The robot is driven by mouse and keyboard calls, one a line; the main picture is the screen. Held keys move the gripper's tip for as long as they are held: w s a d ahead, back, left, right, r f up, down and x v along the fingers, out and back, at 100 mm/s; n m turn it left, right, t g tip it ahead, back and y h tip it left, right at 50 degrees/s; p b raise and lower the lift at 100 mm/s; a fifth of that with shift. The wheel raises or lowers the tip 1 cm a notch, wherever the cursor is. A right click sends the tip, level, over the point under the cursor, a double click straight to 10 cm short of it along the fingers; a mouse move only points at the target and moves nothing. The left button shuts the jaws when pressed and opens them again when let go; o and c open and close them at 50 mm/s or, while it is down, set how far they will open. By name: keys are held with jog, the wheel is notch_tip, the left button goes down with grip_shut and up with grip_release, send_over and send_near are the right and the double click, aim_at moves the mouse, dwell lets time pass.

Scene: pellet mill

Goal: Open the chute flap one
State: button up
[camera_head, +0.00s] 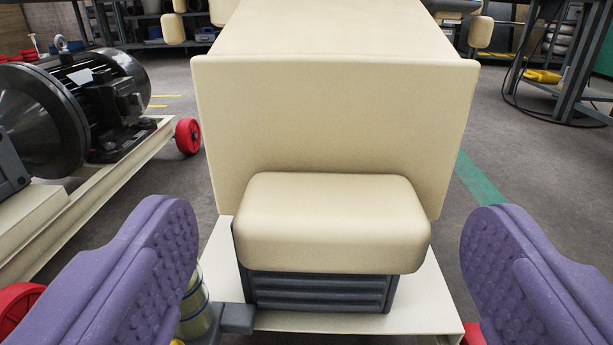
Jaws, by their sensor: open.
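My gripper (325,260) is open, with its two purple, dimpled fingers at the lower left and lower right of the view. Nothing is between the fingertips except the view of a cream machine. A flat cream panel (330,130) stands upright at the front of the machine, and a rounded cream block (330,222) sits in front of its lower part. The fingers appear apart from both. I cannot tell which part is chute flap one, as no label shows.
A dark ribbed base (320,292) stands under the block on a cream plate (425,300). At left, a black motor (100,95) sits on a cream frame with red wheels (188,135). Shelving stands behind. The grey floor right of the machine is mostly clear.

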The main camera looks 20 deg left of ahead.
jog(key=shift+x, duration=0.9)
